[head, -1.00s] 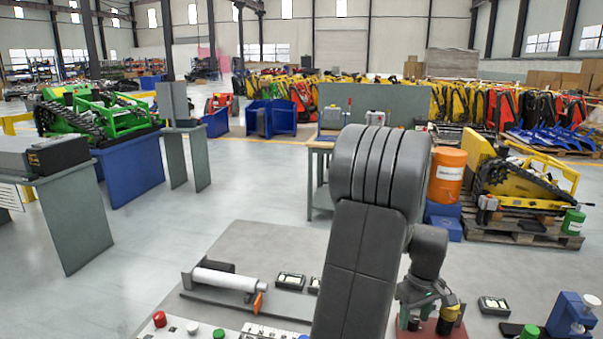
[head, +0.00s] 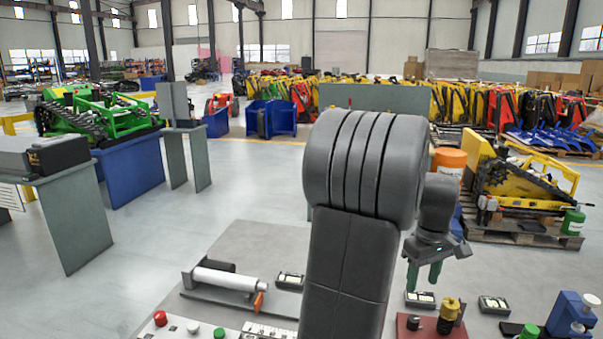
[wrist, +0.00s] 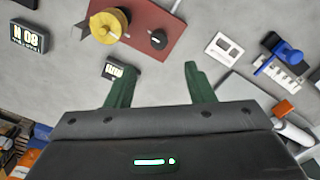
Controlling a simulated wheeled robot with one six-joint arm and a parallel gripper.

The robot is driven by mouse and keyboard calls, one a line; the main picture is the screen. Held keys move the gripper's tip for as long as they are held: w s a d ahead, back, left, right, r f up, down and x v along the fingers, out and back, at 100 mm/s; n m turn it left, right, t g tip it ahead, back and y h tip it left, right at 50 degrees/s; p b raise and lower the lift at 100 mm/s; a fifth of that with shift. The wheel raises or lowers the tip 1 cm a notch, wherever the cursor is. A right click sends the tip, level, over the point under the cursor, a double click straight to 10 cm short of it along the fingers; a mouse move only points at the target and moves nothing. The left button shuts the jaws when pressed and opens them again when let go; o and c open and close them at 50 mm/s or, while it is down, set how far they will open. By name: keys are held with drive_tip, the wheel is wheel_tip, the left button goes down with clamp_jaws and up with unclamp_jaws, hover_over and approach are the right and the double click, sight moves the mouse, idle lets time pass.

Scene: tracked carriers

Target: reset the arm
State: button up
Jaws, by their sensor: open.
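My gripper (head: 423,273) hangs above the grey bench, right of my large arm link in the head view. Its two green fingers (wrist: 157,88) are apart with nothing between them in the wrist view. Below it are a small dark display box (head: 420,299) and a red plate (head: 412,331) with a yellow knob (head: 449,309) and a black knob (head: 414,322). My gripper touches none of them. My arm link hides the middle of the bench in the head view.
On the bench lie a grey cylinder in a holder (head: 225,280), another display box (head: 494,304) and a blue fixture (head: 574,313). A panel with red, white and green buttons (head: 190,327) is at the front left. Open floor lies beyond the bench.

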sight(414, 319)
wheel_tip(414, 319, down, 12)
drive_tip(key=shift+f, duration=0.1)
drive_tip(key=shift+w+d+m, duration=0.1)
drive_tip(key=shift+w+m, duration=0.05)
drive_tip(key=shift+m, duration=0.25)
drive_tip(key=shift+r+m, duration=0.2)
drive_tip(key=shift+m, duration=0.6)
drive_tip(key=m, duration=0.6)
drive_tip(key=shift+m, duration=0.4)
drive_tip(key=m, duration=0.4)
drive_tip(key=shift+m+p, duration=0.3)
drive_tip(key=shift+p, duration=0.05)
drive_tip(key=shift+m, duration=2.1)
